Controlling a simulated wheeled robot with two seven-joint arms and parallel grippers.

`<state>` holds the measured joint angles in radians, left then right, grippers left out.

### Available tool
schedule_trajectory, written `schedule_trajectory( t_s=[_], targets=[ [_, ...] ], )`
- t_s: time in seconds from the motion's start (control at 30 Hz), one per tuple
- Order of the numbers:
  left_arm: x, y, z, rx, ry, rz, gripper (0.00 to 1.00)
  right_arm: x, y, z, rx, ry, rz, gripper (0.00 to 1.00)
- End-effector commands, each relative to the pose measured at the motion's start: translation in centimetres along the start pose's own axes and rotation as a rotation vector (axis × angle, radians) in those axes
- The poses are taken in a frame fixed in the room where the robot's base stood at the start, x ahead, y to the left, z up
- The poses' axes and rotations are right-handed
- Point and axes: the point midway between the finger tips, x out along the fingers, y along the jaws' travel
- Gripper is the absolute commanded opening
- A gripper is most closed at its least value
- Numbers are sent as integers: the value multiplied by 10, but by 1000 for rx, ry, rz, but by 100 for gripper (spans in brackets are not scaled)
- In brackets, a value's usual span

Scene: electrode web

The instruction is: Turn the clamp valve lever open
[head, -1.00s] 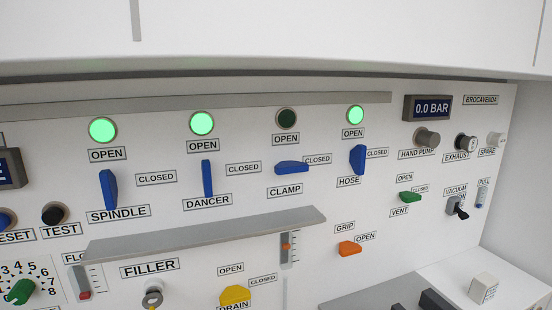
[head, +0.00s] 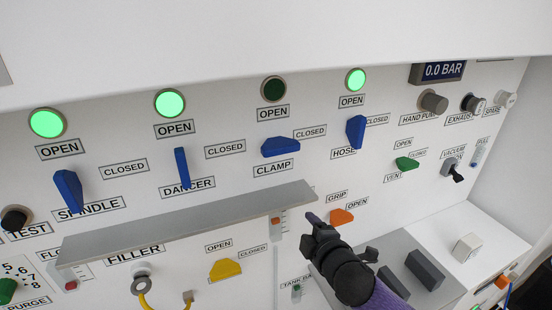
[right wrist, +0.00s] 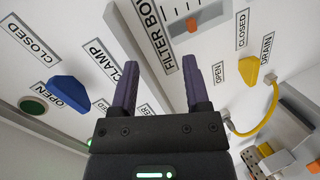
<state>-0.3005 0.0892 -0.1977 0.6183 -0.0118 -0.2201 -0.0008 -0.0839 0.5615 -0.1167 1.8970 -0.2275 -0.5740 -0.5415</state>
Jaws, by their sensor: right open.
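The blue clamp valve lever (head: 281,147) is on the white panel above the CLAMP label (head: 273,168). It lies roughly sideways, with the CLOSED label to its right. The round lamp above it (head: 274,89) is dark. The lever also shows at the left of the right wrist view (right wrist: 69,95). My right gripper (head: 312,220) is below the lever, near the right end of the grey ledge, and apart from the lever. In the right wrist view its two purple fingers (right wrist: 158,72) are spread with nothing between them. My left gripper is not seen.
The grey ledge (head: 190,222) sticks out below the levers. The blue spindle (head: 69,190), dancer (head: 182,167) and hose (head: 356,132) levers stand upright under lit green lamps. An orange grip lever (head: 341,216) is close to my right gripper. A yellow drain lever (head: 225,269) is lower.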

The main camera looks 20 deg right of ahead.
Motion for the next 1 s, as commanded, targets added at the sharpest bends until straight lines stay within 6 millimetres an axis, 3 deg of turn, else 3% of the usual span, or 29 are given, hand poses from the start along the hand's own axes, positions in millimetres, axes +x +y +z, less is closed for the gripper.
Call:
schedule_trajectory(
  t_s=[0.03,0.1,0.2,0.37,0.7,1.0],
  targets=[
    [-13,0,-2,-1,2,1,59,-12,49,-18,-66,39,84,60],
    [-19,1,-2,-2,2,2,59,-28,92,-37,-147,75,180,60],
    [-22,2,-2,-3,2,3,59,-45,125,-53,-214,103,261,60],
    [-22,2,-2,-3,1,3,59,-37,137,-59,-234,111,290,60],
    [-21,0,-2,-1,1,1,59,32,155,-69,-230,110,287,60],
    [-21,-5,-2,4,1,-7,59,46,158,-71,-231,112,284,60]
  ],
)
